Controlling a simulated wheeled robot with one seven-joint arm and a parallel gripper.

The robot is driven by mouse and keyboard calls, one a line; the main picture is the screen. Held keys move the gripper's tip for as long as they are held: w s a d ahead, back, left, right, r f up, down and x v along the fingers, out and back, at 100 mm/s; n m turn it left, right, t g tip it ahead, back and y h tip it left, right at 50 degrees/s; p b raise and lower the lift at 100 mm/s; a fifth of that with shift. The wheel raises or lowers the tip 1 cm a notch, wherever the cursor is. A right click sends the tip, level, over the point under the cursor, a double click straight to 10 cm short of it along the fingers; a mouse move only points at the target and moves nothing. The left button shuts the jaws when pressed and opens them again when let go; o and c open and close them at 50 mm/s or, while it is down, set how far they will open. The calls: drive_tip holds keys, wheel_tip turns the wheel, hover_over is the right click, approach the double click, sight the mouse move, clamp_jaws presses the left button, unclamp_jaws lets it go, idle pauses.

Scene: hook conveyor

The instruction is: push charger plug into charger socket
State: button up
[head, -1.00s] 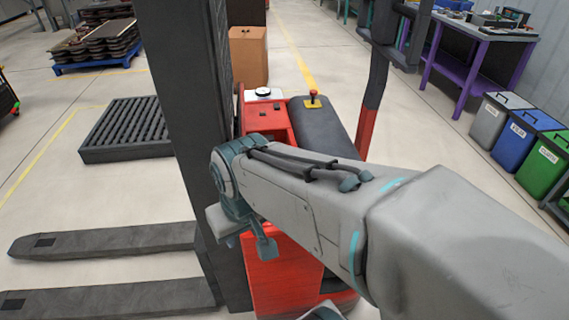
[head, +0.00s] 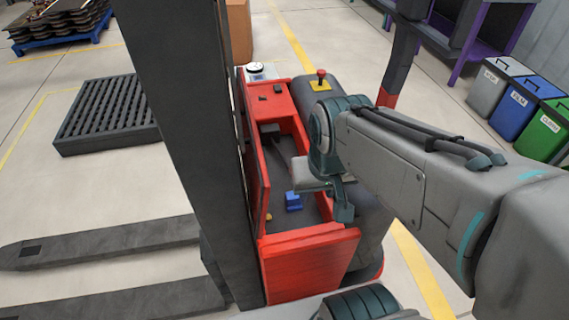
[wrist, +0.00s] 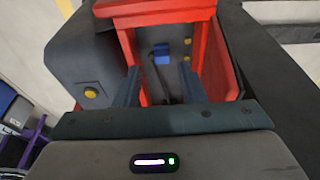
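A small blue block (head: 293,201) sits inside the open red compartment of a lift truck. It also shows in the wrist view (wrist: 161,55), ahead of the fingers. I cannot tell whether it is the charger plug or the charger socket. A thin dark cable (wrist: 181,87) appears to run inside the compartment near it. A dark grey piece (head: 270,129) lies at the compartment's far end, too small to identify. My gripper (wrist: 161,88) is open, its two fingers apart with nothing held between them. It is over the compartment, apart from the blue block.
Red walls (head: 308,240) surround the compartment. The dark mast (head: 185,130) stands close on its left, with forks (head: 110,240) low beyond. A dark rounded housing (wrist: 88,70) flanks it. Labelled bins (head: 545,130) stand at the right. Yellow knobs (wrist: 187,41) show inside.

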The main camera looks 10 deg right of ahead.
drive_tip(key=o, duration=0.5)
drive_tip(key=shift+o, duration=0.5)
drive_tip(key=shift+w+d, duration=0.1)
drive_tip(key=shift+w, duration=0.2)
drive_tip(key=g+p, duration=0.1)
drive_tip(key=p, duration=0.4)
hover_over(292, 196)
drive_tip(key=s, duration=0.2)
wheel_tip(292, 196, down, 14)
drive_tip(key=shift+w+f, duration=0.15)
drive_tip(key=shift+w, duration=0.1)
drive_tip(key=f, duration=0.5)
drive_tip(key=w+f, duration=0.1)
drive_tip(key=f, duration=0.2)
drive_tip(key=shift+f, duration=0.25)
